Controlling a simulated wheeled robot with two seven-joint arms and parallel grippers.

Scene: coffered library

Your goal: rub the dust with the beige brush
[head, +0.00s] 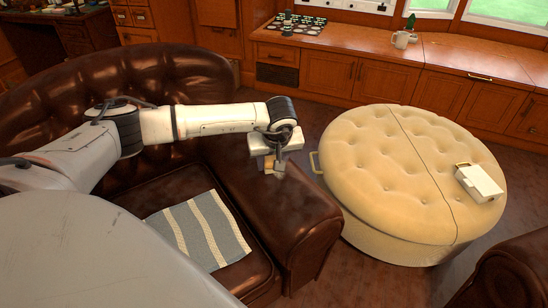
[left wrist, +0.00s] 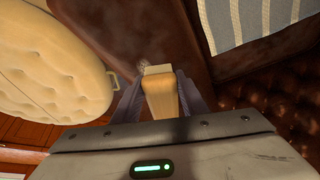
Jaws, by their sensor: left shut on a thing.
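My left gripper (head: 273,168) is over the brown leather sofa's armrest (head: 285,205), pointing down. It is shut on the beige brush (left wrist: 161,95), whose block shows between the two fingers in the left wrist view. In the head view only a small part of the brush shows, low between the fingers. A faint whitish patch that looks like dust (left wrist: 139,64) lies on the leather beside the brush's far end in the left wrist view. I cannot tell whether the brush touches the leather. My right gripper is not in view.
A grey and cream striped cloth (head: 200,230) lies on the sofa seat. A round cream tufted ottoman (head: 370,150) stands right of the armrest, with a white box-like object (head: 480,182) on it.

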